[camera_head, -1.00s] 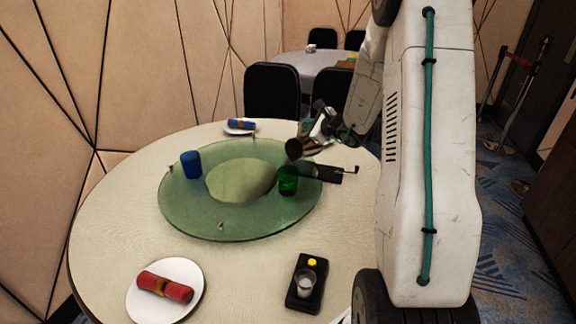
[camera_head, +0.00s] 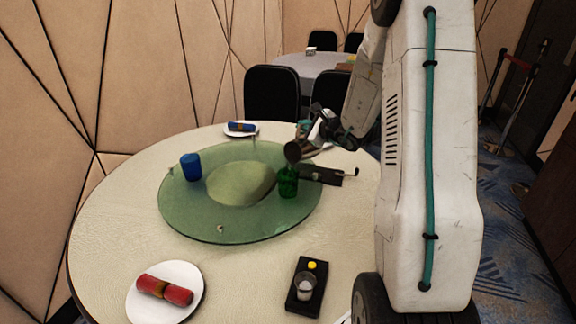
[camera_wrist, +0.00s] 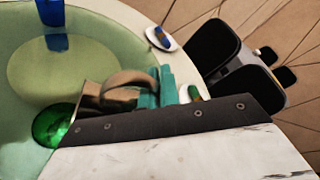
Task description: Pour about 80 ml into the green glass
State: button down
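The green glass (camera_head: 287,187) stands upright on the right part of the green glass turntable (camera_head: 190,222); it also shows in the wrist view (camera_wrist: 50,128). A dark metal jug (camera_head: 293,152) is tipped, its mouth toward the left, just above the green glass. In the wrist view the jug (camera_wrist: 92,98) shows its curved handle, with the glass just beyond its mouth. My gripper (camera_wrist: 166,88) has teal fingers shut around the jug's handle; it also shows in the head view (camera_head: 318,132). I cannot make out a stream or the level inside the glass.
A blue glass (camera_head: 191,166) stands at the turntable's left. Plates with a blue roll (camera_head: 240,127) and a red roll (camera_head: 165,290) lie on the round table. A black device (camera_head: 303,300) carrying a small clear cup is in front. Black chairs (camera_head: 272,93) stand behind.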

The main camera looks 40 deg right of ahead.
jog(key=shift+d, duration=0.15)
jog(key=w+d+f+m+g+y, duration=0.1)
jog(key=d+f+m, duration=0.2)
jog(key=d+m, duration=0.1)
jog(key=shift+w+d+f+y+p, duration=0.15)
jog(key=shift+d+f+y+p, duration=0.2)
jog(key=shift+d, duration=0.1)
jog(key=shift+f, duration=0.1)
dwell(1.8)
jog(key=w+d+f+m+g+y+p, duration=0.1)
jog(key=w+d+f+m+y+p, duration=0.1)
jog(key=d+f+m+y+p, duration=0.1)
jog(key=shift+d+f+m+y+p, duration=0.35)
jog(key=shift+d+f+m+y, duration=0.3)
jog(key=shift+d+f+m, duration=1.05)
jog(key=shift+w+a+f+m, duration=0.1)
jog(key=shift+a+m, duration=0.25)
jog(key=shift+m, duration=0.25)
dwell(0.3)
